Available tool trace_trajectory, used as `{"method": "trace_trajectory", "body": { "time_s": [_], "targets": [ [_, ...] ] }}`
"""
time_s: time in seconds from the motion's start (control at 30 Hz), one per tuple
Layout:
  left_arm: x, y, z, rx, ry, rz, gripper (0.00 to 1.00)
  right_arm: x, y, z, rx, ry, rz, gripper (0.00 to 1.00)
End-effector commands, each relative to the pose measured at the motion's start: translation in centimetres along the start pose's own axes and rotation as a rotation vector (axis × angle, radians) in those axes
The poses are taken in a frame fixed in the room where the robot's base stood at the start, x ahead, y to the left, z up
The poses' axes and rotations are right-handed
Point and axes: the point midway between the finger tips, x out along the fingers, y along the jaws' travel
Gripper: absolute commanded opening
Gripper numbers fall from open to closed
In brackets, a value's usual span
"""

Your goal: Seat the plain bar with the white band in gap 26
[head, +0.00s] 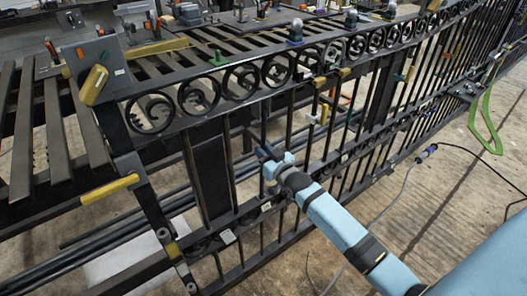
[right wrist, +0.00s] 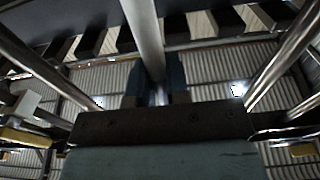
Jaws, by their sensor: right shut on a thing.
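My right gripper (head: 266,152) reaches the scroll gate (head: 190,115) from the front, at a stretch of upright bars below the scroll row. It is shut on a plain bar (head: 263,120), which stands roughly upright above the jaws. In the right wrist view the bar (right wrist: 143,35) runs between the two fingers (right wrist: 158,92) and looks smooth and grey. I cannot make out its white band clearly. Neither can I tell which opening is gap 26, or whether the bar's ends are in the rails. My left gripper is not in view.
A dark flat panel (head: 210,180) fills part of the gate left of my gripper. Yellow-handled clamps (head: 110,190) grip the left end post. A slatted bench (head: 45,130) with tools stands behind. A green strap (head: 485,120) hangs at right, and a cable lies on the front floor.

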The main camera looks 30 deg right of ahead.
Motion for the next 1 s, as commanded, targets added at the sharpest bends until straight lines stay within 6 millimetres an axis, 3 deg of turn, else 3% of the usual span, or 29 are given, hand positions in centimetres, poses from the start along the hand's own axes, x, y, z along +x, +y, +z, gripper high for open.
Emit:
{"method": "trace_trajectory", "body": {
  "time_s": [0.97, 1.0],
  "targets": [
    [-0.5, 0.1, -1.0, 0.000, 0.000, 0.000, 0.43, 1.2, 0.0, 0.3, 0.002, -0.040, 0.000, 0.00],
    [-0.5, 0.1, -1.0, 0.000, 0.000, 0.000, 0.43, 1.2, 0.0, 0.3, 0.002, -0.040, 0.000, 0.25]
  ]
}}
